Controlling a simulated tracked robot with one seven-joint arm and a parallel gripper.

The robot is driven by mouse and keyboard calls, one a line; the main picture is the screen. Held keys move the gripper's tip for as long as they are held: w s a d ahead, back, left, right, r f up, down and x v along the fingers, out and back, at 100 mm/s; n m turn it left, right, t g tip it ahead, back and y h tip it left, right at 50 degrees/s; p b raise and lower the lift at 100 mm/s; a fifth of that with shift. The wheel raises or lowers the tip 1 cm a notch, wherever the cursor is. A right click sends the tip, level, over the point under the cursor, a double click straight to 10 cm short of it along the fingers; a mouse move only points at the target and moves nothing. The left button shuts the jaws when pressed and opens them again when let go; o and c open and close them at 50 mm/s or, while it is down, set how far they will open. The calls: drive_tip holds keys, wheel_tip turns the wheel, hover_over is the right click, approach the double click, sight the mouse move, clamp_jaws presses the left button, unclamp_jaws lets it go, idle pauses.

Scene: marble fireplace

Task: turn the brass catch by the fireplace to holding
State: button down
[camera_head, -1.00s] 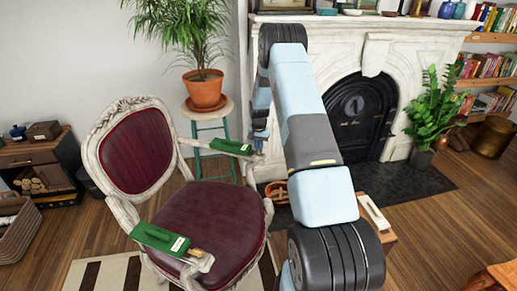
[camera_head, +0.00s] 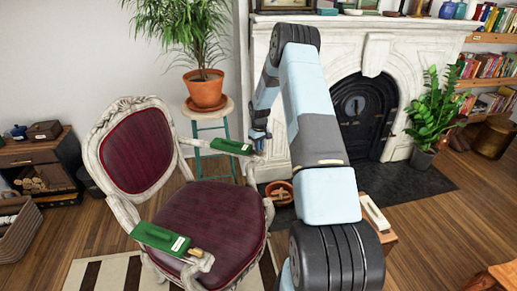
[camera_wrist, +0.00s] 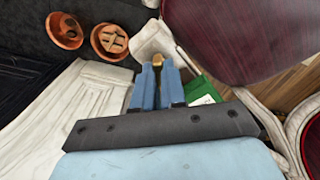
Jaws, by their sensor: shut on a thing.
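The brass catch (camera_wrist: 157,58) shows as a small brass tip between my fingertips in the wrist view. It sits by a green plate (camera_wrist: 203,92) with a white label, on the chair arm nearer the fireplace. That green plate also shows in the head view (camera_head: 230,147), where my fingers hide the catch. My gripper (camera_wrist: 157,68) is shut on the catch; in the head view it (camera_head: 259,147) is at the end of that chair arm. The catch's exact angle cannot be told. A second green plate (camera_head: 158,238) with a brass catch (camera_head: 195,252) is on the near chair arm.
The carved chair (camera_head: 210,217) has a dark red seat. A potted plant (camera_head: 207,90) on a stool stands behind it. The white fireplace (camera_head: 390,50) is to the right, with a terracotta bowl (camera_head: 279,194) on its dark hearth. Wooden floor is open at the right.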

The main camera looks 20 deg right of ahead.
drive_tip(key=n, duration=0.5)
drive_tip(key=shift+w+r+n, duration=0.1)
drive_tip(key=shift+w+n, duration=0.05)
drive_tip(key=shift+n, duration=0.25)
idle(0.4)
drive_tip(key=c, duration=1.2)
unclamp_jaws()
wheel_tip(320, 180, up, 14)
drive_tip(key=shift+f, duration=0.25)
